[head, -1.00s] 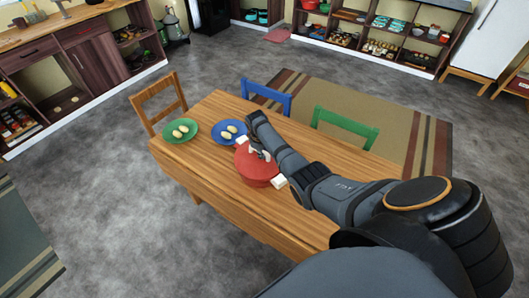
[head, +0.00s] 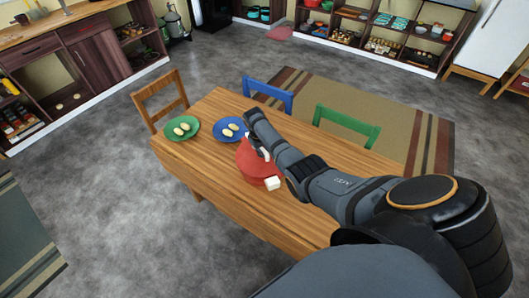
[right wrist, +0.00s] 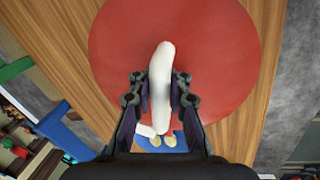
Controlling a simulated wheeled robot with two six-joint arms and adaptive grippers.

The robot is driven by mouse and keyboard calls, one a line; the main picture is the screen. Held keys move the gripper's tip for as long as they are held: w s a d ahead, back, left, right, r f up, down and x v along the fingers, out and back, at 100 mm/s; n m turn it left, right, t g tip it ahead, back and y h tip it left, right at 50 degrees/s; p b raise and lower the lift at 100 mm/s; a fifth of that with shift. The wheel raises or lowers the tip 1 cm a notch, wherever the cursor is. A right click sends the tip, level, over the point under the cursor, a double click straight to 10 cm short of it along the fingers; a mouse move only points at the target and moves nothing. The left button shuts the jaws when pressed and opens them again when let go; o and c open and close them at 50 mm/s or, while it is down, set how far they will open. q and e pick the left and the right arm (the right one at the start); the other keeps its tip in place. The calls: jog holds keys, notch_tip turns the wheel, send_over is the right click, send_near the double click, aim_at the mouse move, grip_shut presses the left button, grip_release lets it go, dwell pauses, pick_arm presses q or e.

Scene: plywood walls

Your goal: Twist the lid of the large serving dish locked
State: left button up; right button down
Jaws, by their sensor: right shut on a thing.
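The large serving dish (head: 254,178) stands on the wooden table, red, with a white side handle (head: 273,183) at its front right. Its round red lid (head: 246,157) sits on top; in the right wrist view the lid (right wrist: 220,50) fills the upper middle. My right gripper (head: 265,152) is over the lid. In the right wrist view its fingers (right wrist: 160,88) are closed around the white lid handle (right wrist: 161,60), one on each side. Whether the lid is locked cannot be told. My left gripper is not in view.
A green plate (head: 190,134) and a blue plate (head: 244,132), each with pale oval food, lie left of and behind the dish. Wooden (head: 154,86), blue (head: 247,84) and green chairs (head: 372,128) stand around the table (head: 215,190). The table's front part is clear.

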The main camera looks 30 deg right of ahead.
aim_at(258, 159)
jog(key=shift+w+a+m+g, duration=0.1)
jog(key=shift+a+m+g, duration=0.05)
jog(key=shift+m, duration=0.4)
jog(key=shift+a+m+g, duration=0.1)
jog(key=shift+m+g, duration=0.05)
jog(key=shift+m, duration=0.4)
jog(key=c, duration=1.2)
grip_release()
jog(key=r, duration=0.4)
jog(key=a+r, duration=0.1)
jog(key=r, duration=0.3)
jog(key=a+r, duration=0.1)
jog(key=r, duration=0.3)
jog(key=shift+w+a, duration=0.1)
jog(key=shift+a, duration=0.05)
jog(key=shift+f, duration=0.15)
